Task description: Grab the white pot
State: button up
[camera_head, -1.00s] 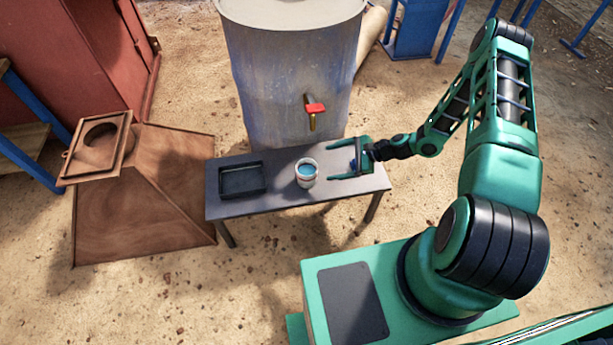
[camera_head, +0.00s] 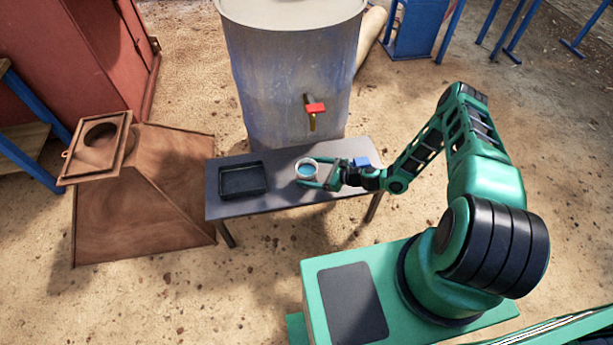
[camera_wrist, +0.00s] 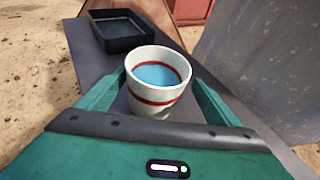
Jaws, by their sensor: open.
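The white pot (camera_head: 307,169) stands upright on the dark table, with blue inside it. In the wrist view the white pot (camera_wrist: 156,84) shows red bands and sits between my two green fingers. My gripper (camera_head: 318,174) reaches in from the right at table height, with its fingers on either side of the pot. In the wrist view my gripper (camera_wrist: 155,100) is open, and gaps seem to show between the fingers and the pot. The fingertips are partly hidden behind the pot.
A black tray (camera_head: 243,194) lies on the table (camera_head: 285,202) left of the pot. A small blue object (camera_head: 361,162) is at the table's right, behind my gripper. A large metal barrel (camera_head: 285,80) with a red-handled tap (camera_head: 315,108) stands behind the table.

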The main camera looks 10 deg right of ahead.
aim_at(299, 170)
jog(key=x, duration=0.4)
jog(key=shift+s+a+f, duration=0.1)
jog(key=shift+a+f, duration=0.05)
jog(key=shift+a, duration=0.25)
jog(key=shift+w+a+f, duration=0.2)
jog(key=shift+w+a, duration=0.1)
jog(key=c, duration=1.4)
jog(key=shift+r, duration=0.15)
